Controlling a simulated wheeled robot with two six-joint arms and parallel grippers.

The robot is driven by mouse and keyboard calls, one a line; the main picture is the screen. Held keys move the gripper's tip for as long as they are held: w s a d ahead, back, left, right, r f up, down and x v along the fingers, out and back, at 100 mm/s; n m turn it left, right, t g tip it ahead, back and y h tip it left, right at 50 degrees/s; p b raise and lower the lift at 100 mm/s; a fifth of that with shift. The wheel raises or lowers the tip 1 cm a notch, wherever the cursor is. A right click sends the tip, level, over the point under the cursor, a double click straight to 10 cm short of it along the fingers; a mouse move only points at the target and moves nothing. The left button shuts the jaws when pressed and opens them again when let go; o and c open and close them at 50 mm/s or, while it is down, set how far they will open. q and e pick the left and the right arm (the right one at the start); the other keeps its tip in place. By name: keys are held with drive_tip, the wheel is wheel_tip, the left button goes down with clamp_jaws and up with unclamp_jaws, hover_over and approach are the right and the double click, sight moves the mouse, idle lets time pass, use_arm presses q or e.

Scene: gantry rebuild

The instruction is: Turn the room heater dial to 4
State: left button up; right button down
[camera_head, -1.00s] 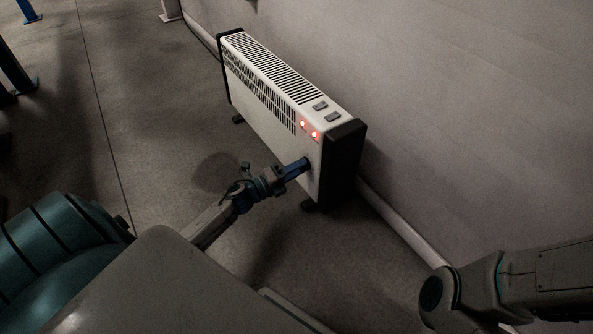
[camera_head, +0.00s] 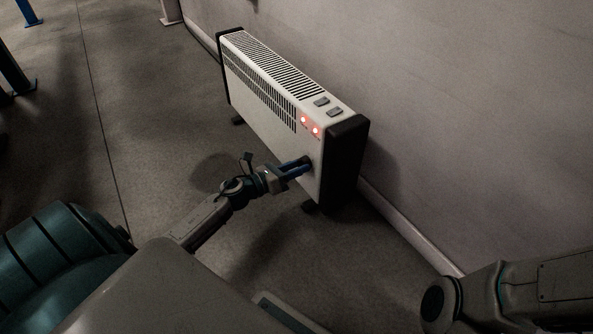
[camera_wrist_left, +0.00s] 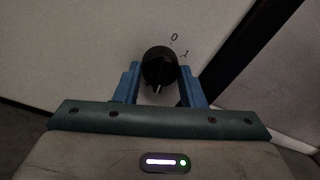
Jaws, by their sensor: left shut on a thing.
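The white room heater (camera_head: 262,115) with dark end caps stands by the wall in the head view. Its round black dial (camera_wrist_left: 159,66) shows in the left wrist view, with printed marks 0 and 1 at its upper right; other numbers are not visible. A light mark shows at the dial's lower edge. My left gripper (camera_head: 305,164) is at the heater's front near its right end. Its blue fingers lie on both sides of the dial, shut on it. My right arm shows at the lower right of the head view, its gripper out of view.
Two red lights (camera_head: 310,125) glow on the heater front, and two grey switches (camera_head: 328,106) sit on its top. The wall (camera_head: 450,90) runs close behind it.

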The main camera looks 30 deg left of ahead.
use_arm(q)
drive_tip(key=shift+m+b, duration=0.45)
drive_tip(key=shift+m, duration=0.65)
drive_tip(key=o, duration=1)
drive_tip(key=shift+s, duration=0.1)
drive_tip(key=p+v, duration=0.3)
drive_tip(key=v, duration=0.7)
drive_tip(key=shift+s+a, duration=0.2)
drive_tip(key=shift+s, duration=0.05)
drive_tip(key=shift+d+r, duration=0.1)
drive_tip(key=shift+r, duration=0.05)
